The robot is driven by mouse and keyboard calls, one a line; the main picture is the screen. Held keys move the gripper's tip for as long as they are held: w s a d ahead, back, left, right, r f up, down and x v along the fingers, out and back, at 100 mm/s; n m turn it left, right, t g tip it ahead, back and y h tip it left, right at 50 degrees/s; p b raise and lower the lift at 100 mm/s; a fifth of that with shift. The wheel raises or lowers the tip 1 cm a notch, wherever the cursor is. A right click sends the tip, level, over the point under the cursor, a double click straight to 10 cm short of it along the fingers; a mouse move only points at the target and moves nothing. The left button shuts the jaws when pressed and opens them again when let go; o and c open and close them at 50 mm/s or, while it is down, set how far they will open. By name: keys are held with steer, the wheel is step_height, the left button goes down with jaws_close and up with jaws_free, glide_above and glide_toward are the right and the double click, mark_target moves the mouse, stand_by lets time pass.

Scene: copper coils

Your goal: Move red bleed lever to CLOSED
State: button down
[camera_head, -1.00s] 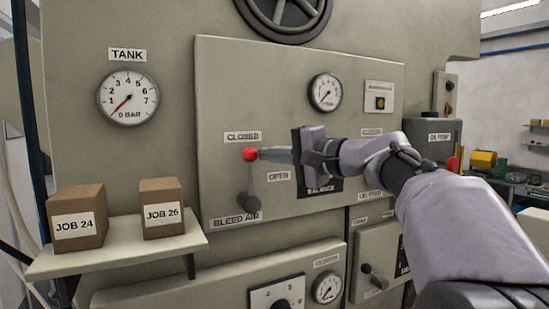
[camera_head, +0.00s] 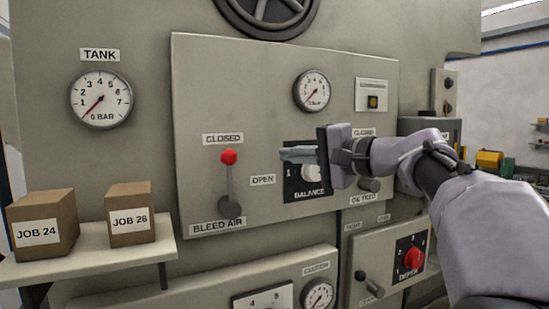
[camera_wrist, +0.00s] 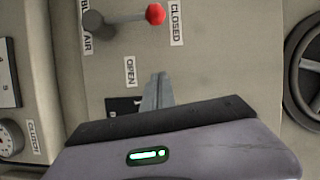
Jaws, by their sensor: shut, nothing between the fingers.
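The red-knobbed bleed lever (camera_head: 229,158) stands upright on the panel, its knob just below the CLOSED label (camera_head: 223,139) and its pivot above the BLEED AIR label (camera_head: 217,226). The OPEN label (camera_head: 262,180) is to its right. My gripper (camera_head: 284,154) is shut and empty, to the right of the lever and apart from it, in front of the BALANCE switch, which it partly covers. In the wrist view the shut fingers (camera_wrist: 158,78) are below the lever's red knob (camera_wrist: 155,14), with a gap between them.
The panel carries a small gauge (camera_head: 312,90) above my gripper. A TANK gauge (camera_head: 101,99) reads near 0. Two boxes, JOB 24 (camera_head: 43,227) and JOB 26 (camera_head: 131,214), sit on a shelf (camera_head: 95,266) at left. A handwheel (camera_head: 268,14) is above.

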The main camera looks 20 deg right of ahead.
steer(key=s, duration=0.6)
steer(key=s+a+f+n+g+h+b, duration=0.1)
steer(key=s+a+f+g+b, duration=0.15)
steer(key=a+f, duration=0.55)
steer(key=s+a+f+n+g+b, duration=0.1)
steer(key=s+a+f+g+b, duration=0.2)
steer(key=f, duration=0.8)
steer(key=s+a+f+n+g+h+b, duration=0.1)
steer(key=s+a+f+b, duration=0.1)
steer(key=a+f+b, duration=0.6)
steer(key=s+f+n+g+h+b, duration=0.1)
steer(key=s+f+n, duration=0.1)
steer(key=s+f, duration=0.5)
steer(key=s+f+n+g+h+b, duration=0.2)
steer(key=s+f, duration=0.6)
steer(key=f, duration=1.1)
steer(key=shift+a+f+b, duration=0.15)
steer(key=shift+a+b, duration=0.15)
